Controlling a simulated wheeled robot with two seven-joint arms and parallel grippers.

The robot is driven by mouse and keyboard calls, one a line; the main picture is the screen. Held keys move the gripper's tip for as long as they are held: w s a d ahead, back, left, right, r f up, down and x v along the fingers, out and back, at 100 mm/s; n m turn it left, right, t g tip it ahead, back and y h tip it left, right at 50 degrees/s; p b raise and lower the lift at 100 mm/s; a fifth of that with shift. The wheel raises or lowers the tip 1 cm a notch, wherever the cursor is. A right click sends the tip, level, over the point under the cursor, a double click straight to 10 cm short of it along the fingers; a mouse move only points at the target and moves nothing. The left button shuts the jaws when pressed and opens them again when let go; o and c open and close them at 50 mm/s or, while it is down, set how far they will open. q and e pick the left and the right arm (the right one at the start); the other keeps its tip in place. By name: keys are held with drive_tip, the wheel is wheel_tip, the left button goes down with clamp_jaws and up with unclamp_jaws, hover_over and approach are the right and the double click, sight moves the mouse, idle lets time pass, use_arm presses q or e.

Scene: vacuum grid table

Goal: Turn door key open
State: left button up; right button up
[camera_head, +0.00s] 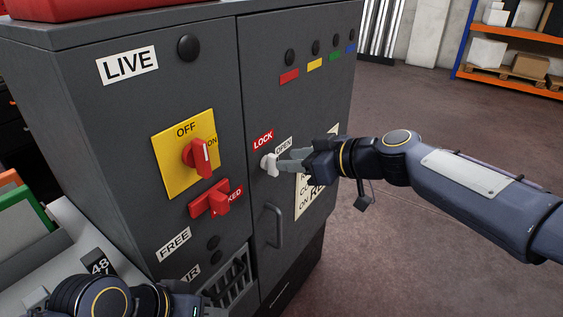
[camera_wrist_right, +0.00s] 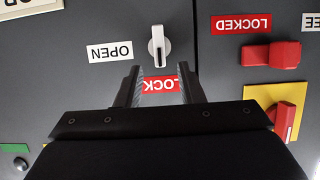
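The door key (camera_head: 270,163) is a small pale handle on the grey cabinet door, beside the red LOCK label (camera_head: 263,140) and the white OPEN label (camera_head: 284,145). In the right wrist view, which is upside down, the key (camera_wrist_right: 158,45) stands upright in the picture, its lower end toward the LOCK label (camera_wrist_right: 160,84). My right gripper (camera_head: 283,160) is at the key. Its fingers (camera_wrist_right: 159,70) are apart, with the key just beyond the gap between the tips and nothing held. My left gripper (camera_head: 183,302) is at the bottom left, its fingers cut off or hidden.
A yellow panel with a red rotary switch (camera_head: 197,155) and a red LOCKED handle (camera_head: 209,200) sit left of the key. A door handle (camera_head: 272,226) is below it. Open floor (camera_head: 430,110) lies right of the cabinet, with orange shelving (camera_head: 512,83) behind.

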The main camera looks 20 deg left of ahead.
sight(271, 164)
drive_tip(key=x, duration=0.3)
drive_tip(key=shift+w+a+f, duration=0.15)
drive_tip(key=shift+a+f, duration=0.05)
drive_tip(key=shift+a, duration=0.15)
clamp_jaws()
